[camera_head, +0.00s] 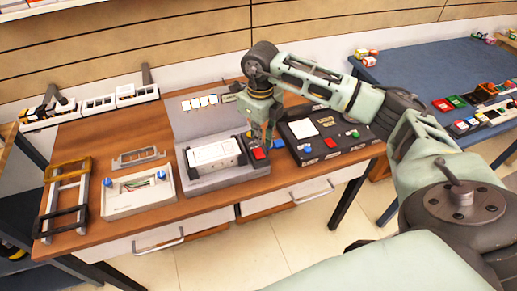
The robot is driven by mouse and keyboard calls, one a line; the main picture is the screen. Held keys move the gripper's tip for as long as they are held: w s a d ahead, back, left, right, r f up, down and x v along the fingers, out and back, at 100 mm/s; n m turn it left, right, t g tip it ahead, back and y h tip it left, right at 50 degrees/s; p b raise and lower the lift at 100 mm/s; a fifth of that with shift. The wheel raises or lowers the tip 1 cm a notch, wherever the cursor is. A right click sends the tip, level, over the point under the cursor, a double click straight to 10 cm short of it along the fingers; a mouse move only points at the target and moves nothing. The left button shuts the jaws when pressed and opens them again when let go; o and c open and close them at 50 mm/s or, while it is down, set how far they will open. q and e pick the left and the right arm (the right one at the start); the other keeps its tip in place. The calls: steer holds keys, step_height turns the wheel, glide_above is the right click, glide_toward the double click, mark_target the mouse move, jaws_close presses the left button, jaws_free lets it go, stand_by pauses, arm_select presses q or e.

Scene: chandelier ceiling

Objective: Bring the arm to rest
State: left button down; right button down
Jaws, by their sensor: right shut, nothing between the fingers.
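My right arm reaches in from the right and bends down over the wooden table (215,208). My right gripper (268,145) is shut and empty. It points down just above or beside a red button at the right end of a grey fixture (208,178); I cannot tell whether it touches. The fixture holds a white block (213,153). A black control box (322,136) with coloured buttons lies right of the gripper. My left gripper is not in view.
A white box with blue knobs (138,193) and a frame with dark ends (66,198) lie on the table's left. A rail with white parts (98,104) runs behind. A blue table (415,70) with small boxes stands at the right. Bare wood shows along the front edge.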

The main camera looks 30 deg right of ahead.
steer(key=shift+r, duration=0.3)
steer(key=shift+f, duration=0.1)
